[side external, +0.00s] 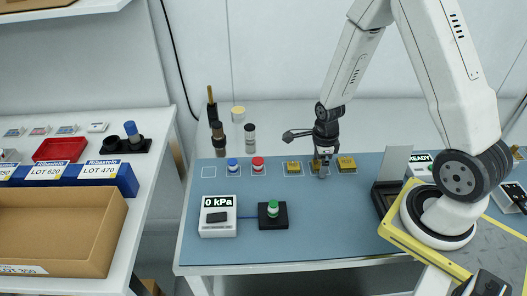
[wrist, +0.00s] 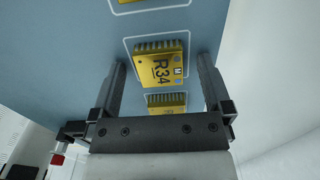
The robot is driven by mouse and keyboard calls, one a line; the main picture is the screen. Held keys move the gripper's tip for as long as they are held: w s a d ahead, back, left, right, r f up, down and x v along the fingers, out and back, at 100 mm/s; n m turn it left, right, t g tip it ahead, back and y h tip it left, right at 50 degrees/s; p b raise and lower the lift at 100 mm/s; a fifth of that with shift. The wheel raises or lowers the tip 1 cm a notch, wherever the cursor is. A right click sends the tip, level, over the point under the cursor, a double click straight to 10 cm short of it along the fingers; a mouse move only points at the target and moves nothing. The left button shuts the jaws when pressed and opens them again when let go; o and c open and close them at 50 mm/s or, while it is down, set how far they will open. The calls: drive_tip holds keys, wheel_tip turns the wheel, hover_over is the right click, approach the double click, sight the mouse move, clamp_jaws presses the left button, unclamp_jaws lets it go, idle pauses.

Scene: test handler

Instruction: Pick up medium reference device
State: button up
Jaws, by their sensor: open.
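The medium reference device (wrist: 160,68) is a yellow finned block marked "R34" with a small "M" tag. It sits inside a white outline on the blue mat in the wrist view. My gripper (wrist: 162,66) is open, with one finger on each side of the block in that picture and a gap on both sides. Whether the fingers are down at its height I cannot tell. In the side view my gripper (side external: 322,172) points down at the middle of the yellow row and mostly hides this device.
Yellow devices flank it to the left (side external: 293,166) and right (side external: 346,163), close by. Blue-topped (side external: 233,165) and red-topped (side external: 257,164) pieces stand further left. A 0 kPa gauge (side external: 218,216) and a black fixture (side external: 273,222) sit in front.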

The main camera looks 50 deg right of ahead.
drive_tip(key=c, duration=1.3)
drive_tip(key=shift+r, duration=0.15)
drive_tip(key=shift+r, duration=4.9)
